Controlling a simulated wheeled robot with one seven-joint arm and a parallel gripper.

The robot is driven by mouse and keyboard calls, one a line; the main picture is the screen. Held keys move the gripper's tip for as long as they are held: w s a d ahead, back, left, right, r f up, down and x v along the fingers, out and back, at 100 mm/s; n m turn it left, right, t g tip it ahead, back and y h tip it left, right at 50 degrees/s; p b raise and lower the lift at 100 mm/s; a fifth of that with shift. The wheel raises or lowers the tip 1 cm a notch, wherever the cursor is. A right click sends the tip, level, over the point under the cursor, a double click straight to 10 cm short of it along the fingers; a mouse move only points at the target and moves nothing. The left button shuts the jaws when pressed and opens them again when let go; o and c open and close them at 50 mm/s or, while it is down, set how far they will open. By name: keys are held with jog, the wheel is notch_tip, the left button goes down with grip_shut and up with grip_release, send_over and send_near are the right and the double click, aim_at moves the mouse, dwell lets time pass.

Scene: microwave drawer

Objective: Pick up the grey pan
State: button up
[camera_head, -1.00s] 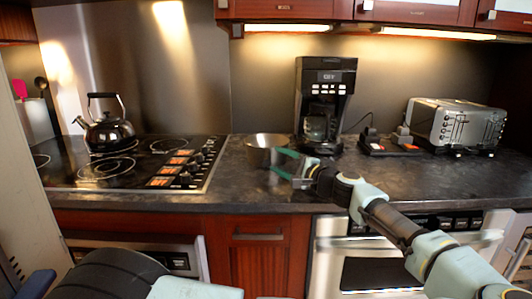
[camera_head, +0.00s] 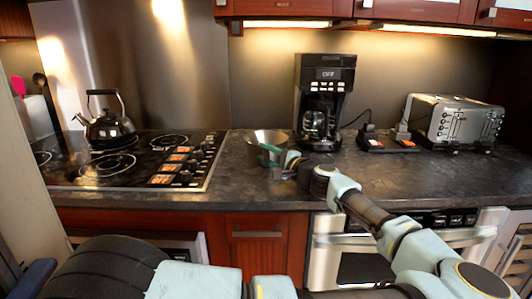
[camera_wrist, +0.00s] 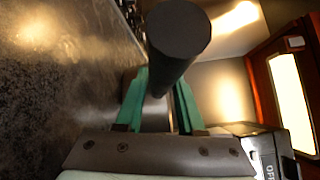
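In the wrist view, a dark round handle (camera_wrist: 177,40) stands large in front of the camera. It runs down toward the space between the two green fingers (camera_wrist: 159,95). A finger is on each side of the handle's lower end. I cannot tell whether the fingers touch it. Most of the pan's lower part is hidden.
A black kettle (camera_head: 108,128) stands on the stove (camera_head: 125,165) at left. The coffee maker (camera_head: 322,105) is close behind and right of the pan. A toaster (camera_head: 460,122) stands farther right. The dark counter (camera_head: 225,180) is clear in front.

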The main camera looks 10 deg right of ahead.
grip_shut()
dwell(1.0)
